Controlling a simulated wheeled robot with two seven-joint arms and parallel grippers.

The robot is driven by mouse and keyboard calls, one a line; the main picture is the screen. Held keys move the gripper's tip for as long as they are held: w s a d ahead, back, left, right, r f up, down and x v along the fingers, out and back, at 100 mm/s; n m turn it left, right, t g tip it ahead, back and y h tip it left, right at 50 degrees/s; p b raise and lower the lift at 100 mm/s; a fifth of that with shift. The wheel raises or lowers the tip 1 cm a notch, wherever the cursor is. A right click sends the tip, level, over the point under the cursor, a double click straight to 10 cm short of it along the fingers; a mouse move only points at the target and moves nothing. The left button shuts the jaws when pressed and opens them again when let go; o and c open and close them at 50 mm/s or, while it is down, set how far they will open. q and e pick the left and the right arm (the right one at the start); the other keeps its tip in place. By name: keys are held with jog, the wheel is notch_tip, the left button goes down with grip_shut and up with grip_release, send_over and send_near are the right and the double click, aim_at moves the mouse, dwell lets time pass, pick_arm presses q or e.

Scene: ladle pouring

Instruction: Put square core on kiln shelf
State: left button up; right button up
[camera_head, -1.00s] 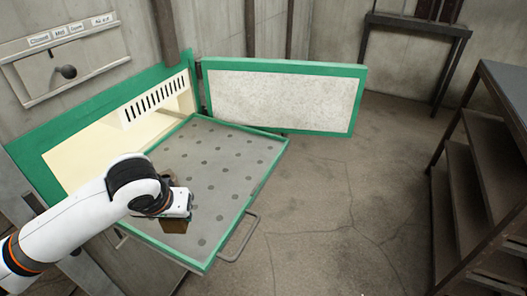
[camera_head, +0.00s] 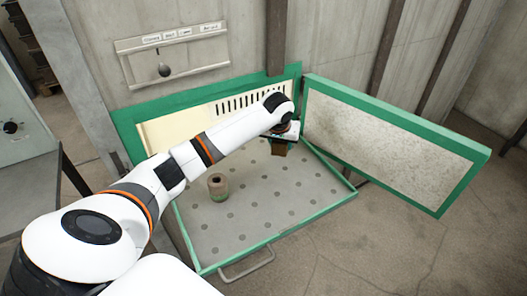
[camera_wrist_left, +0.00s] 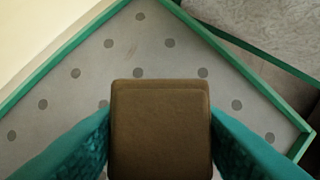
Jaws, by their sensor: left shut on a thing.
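The square core is a brown block (camera_wrist_left: 160,130) with rounded edges, held between the teal fingers of my left gripper in the left wrist view. In the head view the brown core (camera_head: 279,149) shows just below my left gripper (camera_head: 282,138), over the far right part of the kiln shelf. The kiln shelf (camera_head: 240,233) is a grey, dotted plate with a green rim, pulled out of the green kiln. It also shows in the left wrist view (camera_wrist_left: 130,52). Whether the core touches the shelf cannot be told. My right gripper is not in view.
A round brown-and-green core (camera_head: 217,188) with a hole in its top stands on the left part of the shelf. The open kiln door (camera_head: 390,140) stands to the right. The middle and front of the shelf are clear. A wire handle (camera_head: 246,266) is at the front.

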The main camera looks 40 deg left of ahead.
aim_at(282, 153)
pick_arm(q)
jog(key=f, duration=0.4)
jog(key=shift+w+d+f, duration=0.15)
jog(key=shift+d+f, duration=0.05)
jog(key=shift+f, duration=0.35)
notch_tip(282, 153, down, 2)
jog(key=shift+f+p, duration=0.15)
jog(key=shift+p, duration=0.25)
jog(key=shift+f, duration=0.6)
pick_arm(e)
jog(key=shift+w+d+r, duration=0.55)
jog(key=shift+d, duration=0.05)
pick_arm(q)
jog(key=o, duration=1.1)
jog(key=shift+f, duration=0.1)
